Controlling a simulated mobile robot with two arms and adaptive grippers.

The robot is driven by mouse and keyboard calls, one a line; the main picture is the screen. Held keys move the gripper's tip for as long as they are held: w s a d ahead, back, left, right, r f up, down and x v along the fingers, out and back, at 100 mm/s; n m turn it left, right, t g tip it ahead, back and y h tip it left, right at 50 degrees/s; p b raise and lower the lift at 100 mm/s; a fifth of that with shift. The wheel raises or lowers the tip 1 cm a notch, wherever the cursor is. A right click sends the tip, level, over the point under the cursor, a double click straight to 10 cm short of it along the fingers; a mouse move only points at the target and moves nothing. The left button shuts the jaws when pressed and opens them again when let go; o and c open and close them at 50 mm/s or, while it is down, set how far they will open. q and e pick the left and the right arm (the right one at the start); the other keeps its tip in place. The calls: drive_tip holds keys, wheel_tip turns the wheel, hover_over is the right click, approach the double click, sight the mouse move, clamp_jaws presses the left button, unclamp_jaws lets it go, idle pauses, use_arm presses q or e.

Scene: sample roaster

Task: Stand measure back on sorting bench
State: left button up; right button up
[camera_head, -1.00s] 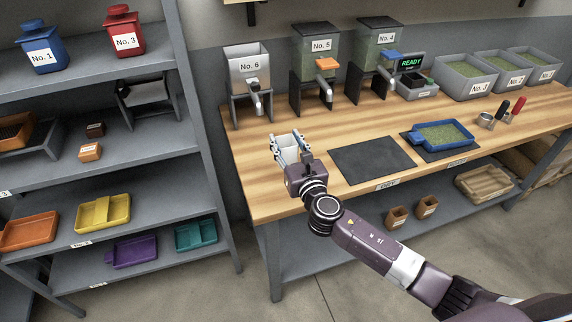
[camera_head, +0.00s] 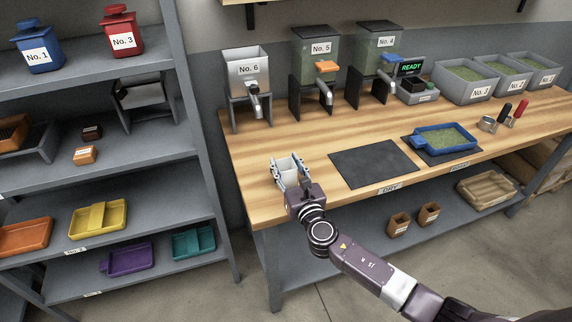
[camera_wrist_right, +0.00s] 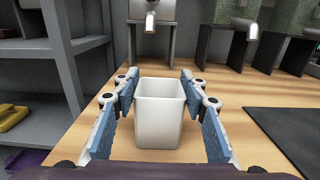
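The measure is a white, open-topped square cup (camera_head: 288,166) at the left front of the wooden sorting bench (camera_head: 250,200). It is upright and looks empty. In the right wrist view the measure (camera_wrist_right: 159,118) sits between the blue finger pads, which lie close against both sides. My right gripper (camera_head: 289,173) appears shut on it; it also shows in the right wrist view (camera_wrist_right: 158,95). The measure's base is at or just above the bench top; I cannot tell whether it touches. My left gripper is not in view.
A dark mat (camera_head: 372,163) lies to the right of the measure, then a blue tray (camera_head: 417,143) of green beans. The No. 6 hopper (camera_head: 246,75) stands behind. A grey shelf (camera_head: 150,165) is at the left. Bare wood surrounds the measure.

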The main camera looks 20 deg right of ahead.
drive_tip(key=o, duration=0.4)
drive_tip(key=shift+r, duration=0.2)
drive_tip(key=s, duration=1)
drive_tip(key=shift+s+d+f+b, duration=0.15)
drive_tip(key=shift+s+b, duration=0.1)
drive_tip(key=shift+b, duration=0.05)
drive_tip(key=shift+s, duration=0.75)
